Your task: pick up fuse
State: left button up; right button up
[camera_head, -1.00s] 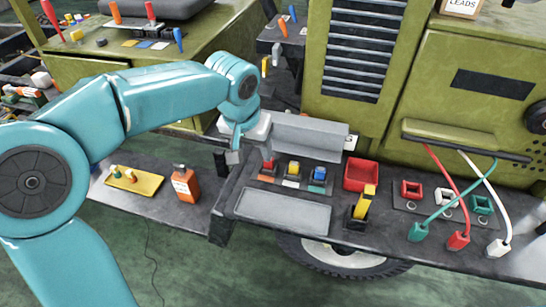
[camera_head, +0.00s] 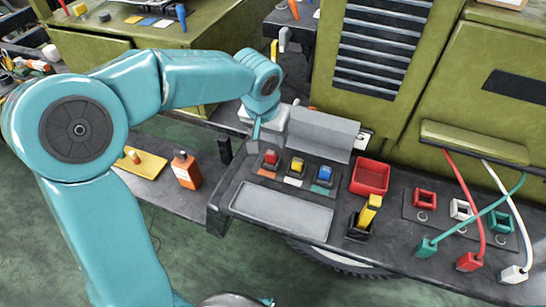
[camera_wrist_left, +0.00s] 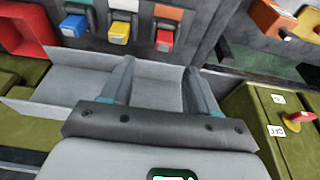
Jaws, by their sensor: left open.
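Three fuse-like blocks stand in dark holders on the bench: a red one (camera_head: 270,158), a yellow one (camera_head: 296,165) and a blue one (camera_head: 324,174). They also show along the top of the left wrist view as red (camera_wrist_left: 164,40), yellow (camera_wrist_left: 119,32) and blue (camera_wrist_left: 74,26). My left gripper (camera_head: 254,142) is just left of the red block in the head view. In the wrist view its fingers (camera_wrist_left: 158,70) are apart with nothing between them, over a grey angled panel (camera_wrist_left: 60,95). My right gripper does not show.
A red bin (camera_head: 370,177) and a black switch with a yellow lever (camera_head: 369,213) stand right of the blocks. Red, white and teal cables (camera_head: 470,260) hang farther right. A flat grey plate (camera_head: 282,211) lies in front.

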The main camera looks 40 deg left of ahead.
aim_at(271, 152)
pick_arm(q)
jog(key=x, duration=0.8)
jog(key=shift+a+f, duration=0.25)
jog(key=shift+a, duration=0.1)
jog(key=shift+c, duration=0.3)
grip_shut()
